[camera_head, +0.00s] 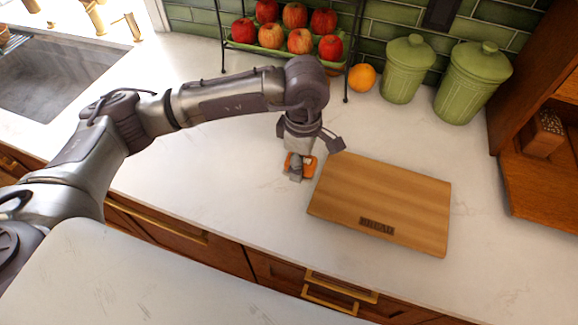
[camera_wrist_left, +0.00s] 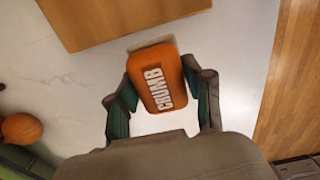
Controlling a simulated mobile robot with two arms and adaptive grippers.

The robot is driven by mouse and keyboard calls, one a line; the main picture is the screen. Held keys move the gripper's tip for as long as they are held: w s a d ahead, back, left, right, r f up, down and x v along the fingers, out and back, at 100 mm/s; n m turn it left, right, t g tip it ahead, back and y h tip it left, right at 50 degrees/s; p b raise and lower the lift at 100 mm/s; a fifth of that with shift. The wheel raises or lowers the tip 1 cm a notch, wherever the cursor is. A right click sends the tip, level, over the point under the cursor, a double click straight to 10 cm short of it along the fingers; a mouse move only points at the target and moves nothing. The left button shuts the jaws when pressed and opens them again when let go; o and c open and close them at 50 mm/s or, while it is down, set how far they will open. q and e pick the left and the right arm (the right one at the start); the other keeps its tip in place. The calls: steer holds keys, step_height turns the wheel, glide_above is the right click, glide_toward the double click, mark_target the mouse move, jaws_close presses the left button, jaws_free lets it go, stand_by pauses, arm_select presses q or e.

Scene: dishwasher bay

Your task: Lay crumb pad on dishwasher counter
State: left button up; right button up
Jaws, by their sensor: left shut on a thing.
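The crumb pad (camera_head: 308,165) is a small orange block with a pale base and the word CRUMB on it. My left gripper (camera_head: 297,170) is shut on it, pointing down at the white dishwasher counter (camera_head: 215,170), just left of the bread board. In the left wrist view the pad (camera_wrist_left: 160,78) sits between the two fingers of the gripper (camera_wrist_left: 161,88), its lettering facing the camera. The pad is at or close above the counter; I cannot tell whether it touches. The gripper hides part of the pad in the head view. My right gripper is not in view.
The wooden bread board (camera_head: 385,200) lies right of the gripper. Behind are a rack of apples (camera_head: 283,50), an orange (camera_head: 362,77) and green canisters (camera_head: 408,70) (camera_head: 473,85). A sink (camera_head: 55,75) is at far left. The counter left of the gripper is clear.

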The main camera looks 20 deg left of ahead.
mark_target(290, 182)
arm_select(q)
steer(key=shift+a+f, duration=0.3)
steer(key=shift+a, duration=0.3)
steer(key=shift+a+f, duration=0.3)
steer(key=shift+a, duration=0.25)
steer(key=shift+a+f+p, duration=0.1)
steer(key=shift+f+p, duration=0.1)
steer(key=shift+p, duration=0.15)
step_height(290, 182, down, 3)
steer(key=shift+f+p, duration=0.15)
steer(key=shift+p, duration=0.6)
steer(key=shift+f, duration=0.25)
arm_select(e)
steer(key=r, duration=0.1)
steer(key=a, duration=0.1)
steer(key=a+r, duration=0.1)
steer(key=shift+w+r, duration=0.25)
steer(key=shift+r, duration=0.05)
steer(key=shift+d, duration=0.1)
arm_select(q)
steer(key=shift+f, duration=0.2)
steer(key=o, duration=1.1)
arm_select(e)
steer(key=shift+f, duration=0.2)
